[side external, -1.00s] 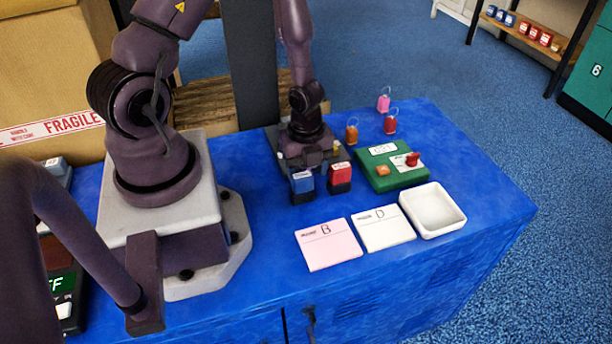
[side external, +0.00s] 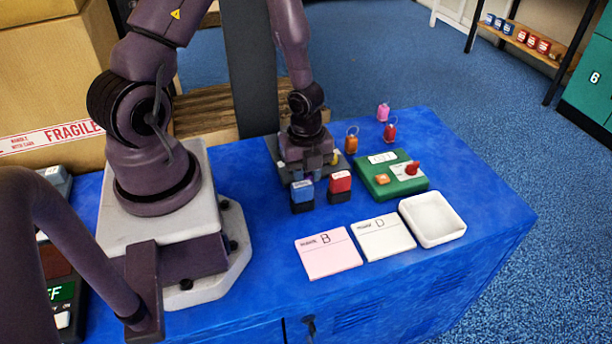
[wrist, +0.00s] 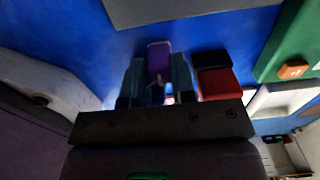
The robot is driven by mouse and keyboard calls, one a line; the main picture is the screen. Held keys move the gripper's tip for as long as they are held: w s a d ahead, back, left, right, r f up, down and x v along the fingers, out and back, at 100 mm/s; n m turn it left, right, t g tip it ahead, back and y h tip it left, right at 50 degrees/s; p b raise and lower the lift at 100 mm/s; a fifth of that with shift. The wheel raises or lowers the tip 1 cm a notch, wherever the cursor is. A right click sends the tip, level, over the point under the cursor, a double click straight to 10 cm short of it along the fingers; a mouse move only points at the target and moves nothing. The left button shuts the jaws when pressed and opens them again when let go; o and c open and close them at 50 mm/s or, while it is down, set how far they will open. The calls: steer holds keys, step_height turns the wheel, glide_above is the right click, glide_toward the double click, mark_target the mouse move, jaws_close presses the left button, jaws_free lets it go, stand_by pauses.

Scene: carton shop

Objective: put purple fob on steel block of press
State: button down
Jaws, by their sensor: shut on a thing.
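The purple fob (wrist: 158,57) is between the two fingers of my gripper (wrist: 157,72) in the wrist view. My gripper is shut on it. In the side external view my gripper (side external: 312,170) is low over a dark grey plate (side external: 278,150) on the blue bench, behind the blue and red stamps. The fob cannot be made out there. A grey slab edge (wrist: 180,10) lies beyond the fob in the wrist view. I cannot tell which part is the press's steel block; my arm and gripper hide much of that area.
A blue stamp (side external: 302,194) and a red stamp (side external: 340,186) stand close in front of my gripper. A green box (side external: 372,186) with a red lever is to the right. Cards and a white tray (side external: 433,238) lie in front.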

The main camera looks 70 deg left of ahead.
step_height(320, 180, up, 8)
steer(key=shift+r, duration=0.1)
steer(key=shift+a+r, duration=0.2)
steer(key=shift+r, duration=0.05)
steer(key=s+a+r+n, duration=0.2)
steer(key=s+a+r, duration=0.4)
steer(key=s+a, duration=0.2)
steer(key=w+a+f, duration=0.2)
steer(key=w+f, duration=0.1)
steer(key=w+a+f+m, duration=0.1)
steer(key=w+a+f, duration=0.1)
steer(key=w+f, duration=0.1)
steer(key=w+a+f+m, duration=0.1)
steer(key=w+a+f, duration=0.2)
steer(key=shift+w+a+f, duration=0.1)
steer(key=shift+w+f, duration=0.1)
steer(key=shift+w, duration=0.05)
steer(key=shift+w+a+f, duration=0.3)
steer(key=shift+f, duration=0.15)
steer(key=shift+w+a+f, duration=0.1)
steer(key=shift+w+f, duration=0.05)
steer(key=shift+f, duration=1.55)
steer(key=shift+f, duration=0.15)
